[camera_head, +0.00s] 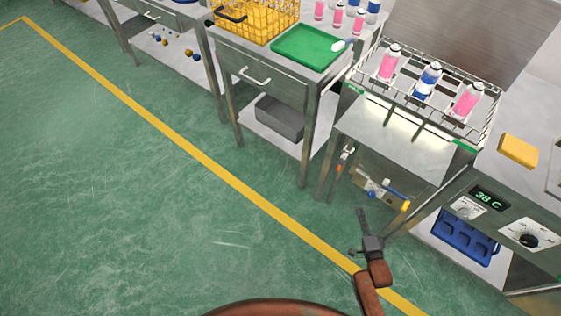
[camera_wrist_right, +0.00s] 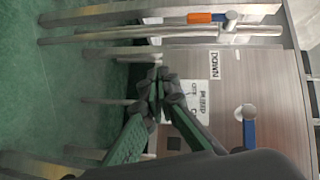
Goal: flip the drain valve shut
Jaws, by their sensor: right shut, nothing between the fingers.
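My right gripper (camera_head: 362,213) is low in front of the station with the wire rack; its fingers are shut and empty. In the wrist view its fingertips (camera_wrist_right: 161,92) meet in front of the panel, apart from both levers. A blue lever (camera_wrist_right: 249,134) on a pale round fitting (camera_wrist_right: 245,112) is right of the fingertips there. An orange lever (camera_wrist_right: 205,17) sits on a pipe at the top. In the head view the orange lever (camera_head: 345,154) and blue-handled fittings (camera_head: 372,193) are under the station. I cannot tell which lever is the drain valve. My left gripper is out of view.
A wire rack (camera_head: 478,138) holds pink and blue cans above the levers. Metal legs (camera_head: 327,150) flank the opening. A white label (camera_wrist_right: 196,93) is on the panel. A control box reading 38 C (camera_head: 489,198) stands right. The green floor (camera_head: 150,230) is clear.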

